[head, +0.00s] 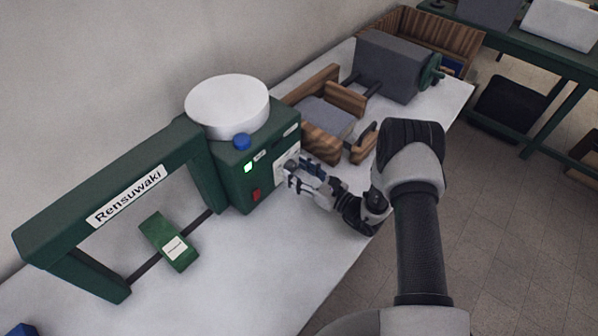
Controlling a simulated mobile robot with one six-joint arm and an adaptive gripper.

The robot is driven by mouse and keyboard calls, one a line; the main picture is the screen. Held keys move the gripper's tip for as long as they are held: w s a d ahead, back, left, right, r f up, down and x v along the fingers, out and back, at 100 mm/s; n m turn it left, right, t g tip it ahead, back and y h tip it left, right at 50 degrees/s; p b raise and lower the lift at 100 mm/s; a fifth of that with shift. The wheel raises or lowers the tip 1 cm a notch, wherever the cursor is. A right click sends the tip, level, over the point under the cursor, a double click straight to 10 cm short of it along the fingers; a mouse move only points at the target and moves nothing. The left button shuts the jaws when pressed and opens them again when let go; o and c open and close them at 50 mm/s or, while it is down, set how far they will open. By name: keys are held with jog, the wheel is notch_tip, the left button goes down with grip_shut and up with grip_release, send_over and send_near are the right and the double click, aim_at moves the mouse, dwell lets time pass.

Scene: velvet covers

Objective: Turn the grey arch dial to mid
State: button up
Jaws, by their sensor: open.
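A green arch-shaped machine with a "Rensuwaki" label (126,194) stands on the white bench. Its control box (232,178) has a light dial plate (280,176) on the side facing my arm. A small grey dial (291,163) seems to sit on this plate, but my gripper partly hides it and its pointer setting cannot be read. My gripper (297,175) is open, with its fingertips close to the plate at the dial. I cannot tell whether they touch the dial.
The box also carries a lit green indicator (248,167), a red switch (256,195), a blue button (242,142) and a white round top (227,106). A wooden vise-like device (325,125) stands close behind my gripper. The bench front (265,270) is clear.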

jog(key=v, duration=1.2)
jog(key=shift+s, duration=0.1)
jog(key=shift+r, duration=0.1)
